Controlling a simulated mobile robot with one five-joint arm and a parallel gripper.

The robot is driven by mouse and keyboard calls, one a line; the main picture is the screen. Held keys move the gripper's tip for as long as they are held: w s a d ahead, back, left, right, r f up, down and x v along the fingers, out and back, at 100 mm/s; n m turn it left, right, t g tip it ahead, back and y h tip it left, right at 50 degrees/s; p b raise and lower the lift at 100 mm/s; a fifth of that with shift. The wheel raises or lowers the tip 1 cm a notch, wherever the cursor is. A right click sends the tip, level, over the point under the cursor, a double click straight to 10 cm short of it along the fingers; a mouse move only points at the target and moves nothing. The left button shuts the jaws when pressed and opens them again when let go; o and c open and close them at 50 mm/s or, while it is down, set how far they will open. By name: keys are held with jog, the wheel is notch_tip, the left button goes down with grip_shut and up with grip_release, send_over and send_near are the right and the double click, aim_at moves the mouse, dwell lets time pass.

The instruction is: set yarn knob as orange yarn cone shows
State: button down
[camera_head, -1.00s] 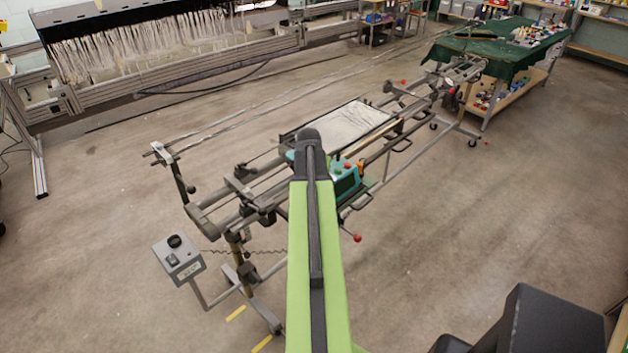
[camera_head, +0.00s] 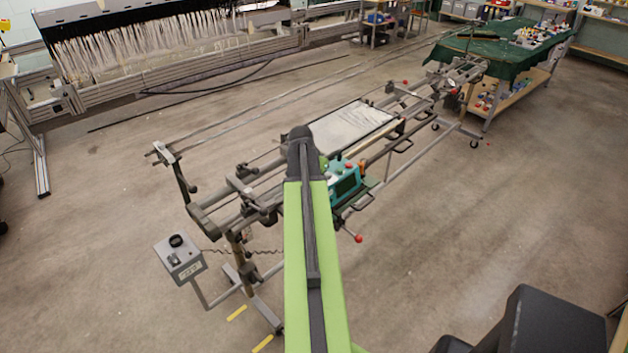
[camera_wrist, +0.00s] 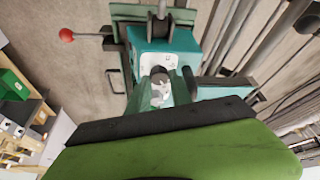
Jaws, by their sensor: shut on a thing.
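The teal machine box (camera_head: 345,182) sits on the rail frame, partly hidden behind my green arm in the head view. In the wrist view the teal box (camera_wrist: 150,42) has a white panel on top. A small grey yarn knob (camera_wrist: 158,73) stands on that panel. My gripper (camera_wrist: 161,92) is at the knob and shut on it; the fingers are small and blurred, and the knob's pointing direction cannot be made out. In the head view my gripper is hidden behind the arm.
A grey control box (camera_head: 180,258) on a post stands at the left end of the frame. A red-balled lever (camera_head: 357,238) sticks out near the teal box. A green-covered table (camera_head: 478,50) stands at the back right. The floor at right is open.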

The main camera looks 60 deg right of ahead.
jog(key=c, duration=1.1)
grip_release()
jog(key=shift+w, duration=0.1)
jog(key=shift+c, duration=0.2)
jog(key=p+v, duration=1.6)
jog(key=v, duration=0.1)
jog(key=shift+r, duration=0.25)
jog(key=shift+a, duration=0.1)
